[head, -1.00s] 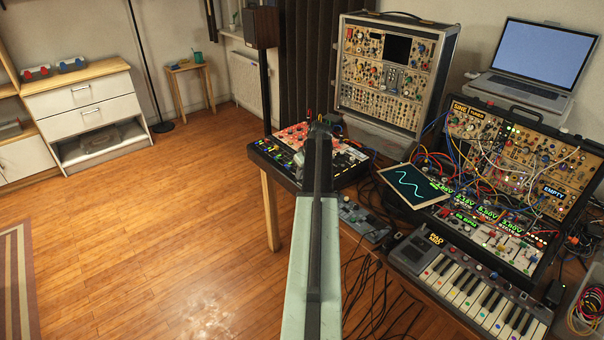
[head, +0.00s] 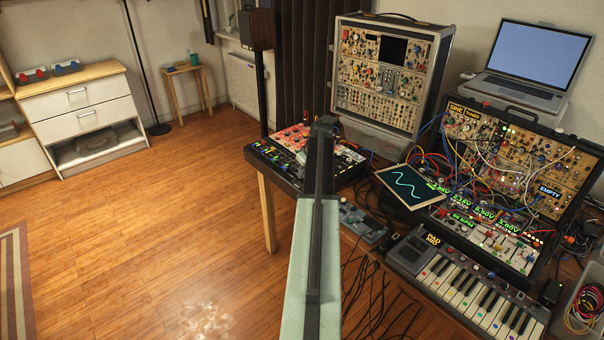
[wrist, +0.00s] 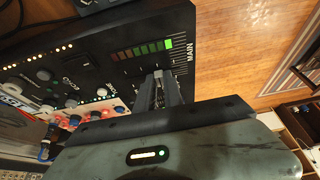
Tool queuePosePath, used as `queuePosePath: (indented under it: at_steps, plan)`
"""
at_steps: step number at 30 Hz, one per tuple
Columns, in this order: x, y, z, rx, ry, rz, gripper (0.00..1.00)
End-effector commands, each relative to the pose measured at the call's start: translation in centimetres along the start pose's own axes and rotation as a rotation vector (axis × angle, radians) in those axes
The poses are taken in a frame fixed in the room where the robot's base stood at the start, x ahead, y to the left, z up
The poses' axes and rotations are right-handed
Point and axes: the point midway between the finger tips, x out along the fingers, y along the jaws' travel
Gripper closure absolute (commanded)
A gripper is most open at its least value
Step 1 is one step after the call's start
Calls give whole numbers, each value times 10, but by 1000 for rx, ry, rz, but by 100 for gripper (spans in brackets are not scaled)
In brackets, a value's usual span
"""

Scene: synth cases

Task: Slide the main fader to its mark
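The dark mixer (head: 262,160) stands on a wooden table in the head view, partly hidden behind my arm. The wrist view shows its panel (wrist: 95,62) close up, with the word MAIN at its right edge. A level meter beside the word has a bright green segment. White scale ticks run beside the main fader's track below the meter. My gripper (wrist: 162,76) is over this track, its two fingers near the ticks with a narrow pale strip between them. The fader cap and its mark cannot be made out, so I cannot tell whether the fingers hold it.
Knobs (wrist: 72,87) and lit buttons crowd the panel left of the fingers. A tablet (head: 412,187), a cabled synth case (head: 520,165) and a keyboard (head: 465,280) lie to the right in the head view. The wooden floor (head: 150,240) at left is clear.

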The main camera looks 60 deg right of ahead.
Motion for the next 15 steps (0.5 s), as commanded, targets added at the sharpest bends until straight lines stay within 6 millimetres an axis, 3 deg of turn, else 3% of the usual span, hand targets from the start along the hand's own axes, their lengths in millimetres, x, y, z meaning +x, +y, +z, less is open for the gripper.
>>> queuePosePath:
  at_steps: [1,3,15]
  plan:
    - [0,0,1,0,-1,0,77]
    - [0,0,0,0,-1,0,65]
    - [-7,0,-1,0,-1,0,65]
